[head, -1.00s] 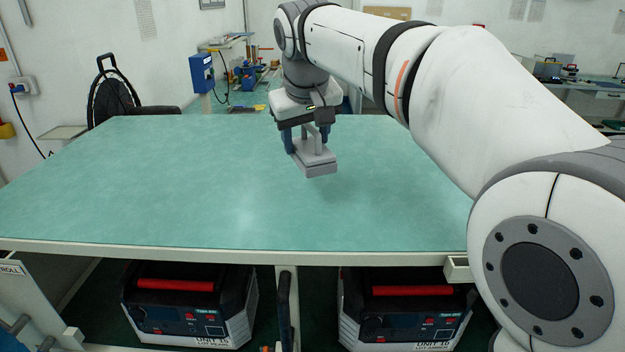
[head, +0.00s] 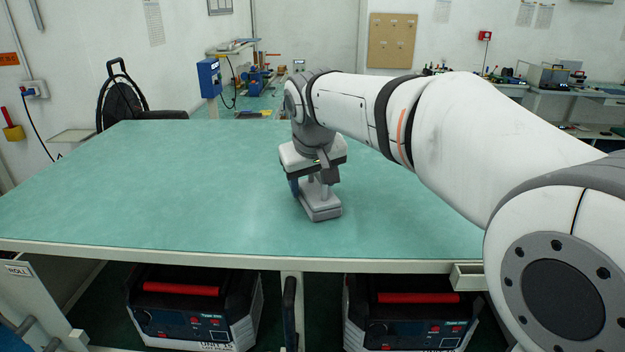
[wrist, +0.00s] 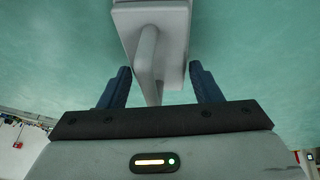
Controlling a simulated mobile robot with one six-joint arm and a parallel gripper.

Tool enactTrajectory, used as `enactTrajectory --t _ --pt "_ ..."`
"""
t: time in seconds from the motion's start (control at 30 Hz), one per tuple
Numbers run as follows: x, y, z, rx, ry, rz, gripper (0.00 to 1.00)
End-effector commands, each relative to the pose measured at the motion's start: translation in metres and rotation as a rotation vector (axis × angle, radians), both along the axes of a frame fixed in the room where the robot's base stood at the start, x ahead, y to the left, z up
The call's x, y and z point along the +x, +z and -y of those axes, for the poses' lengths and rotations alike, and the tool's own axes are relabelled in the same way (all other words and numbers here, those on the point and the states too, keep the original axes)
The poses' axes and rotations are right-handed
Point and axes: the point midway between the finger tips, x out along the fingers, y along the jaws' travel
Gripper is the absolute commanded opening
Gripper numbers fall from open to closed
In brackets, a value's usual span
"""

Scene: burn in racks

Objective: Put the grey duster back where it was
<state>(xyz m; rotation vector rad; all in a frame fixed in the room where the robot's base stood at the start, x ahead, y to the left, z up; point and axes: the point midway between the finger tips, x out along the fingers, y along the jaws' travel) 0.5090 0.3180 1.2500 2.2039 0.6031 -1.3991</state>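The grey duster (head: 320,207) is a flat grey block with an upright handle. In the head view it is below my gripper (head: 312,186), over the right-centre of the green table (head: 170,190). I cannot tell whether its underside touches the table. In the wrist view the duster (wrist: 172,20) is at top centre, with its handle between the two blue fingers of my gripper (wrist: 160,75). The handle looks nearer the left finger. The duster has moved with my gripper, so I take the fingers as holding it; the contact itself is not clear.
The rest of the green tabletop is clear. Two units with red handles (head: 181,289) (head: 418,297) stand below the table's front edge. A black bag or chair back (head: 122,98) and a blue box (head: 209,77) are behind the table.

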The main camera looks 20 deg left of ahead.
Motion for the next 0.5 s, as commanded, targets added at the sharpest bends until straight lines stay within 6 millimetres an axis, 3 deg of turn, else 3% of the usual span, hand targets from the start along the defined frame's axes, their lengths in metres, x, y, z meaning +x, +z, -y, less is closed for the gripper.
enactTrajectory --t 0.2,0.5 --pt "0.0002 0.0004 0.0003 0.000 0.000 0.000 0.76" --pt "-0.0004 0.0044 0.0008 0.001 -0.001 0.001 0.76"
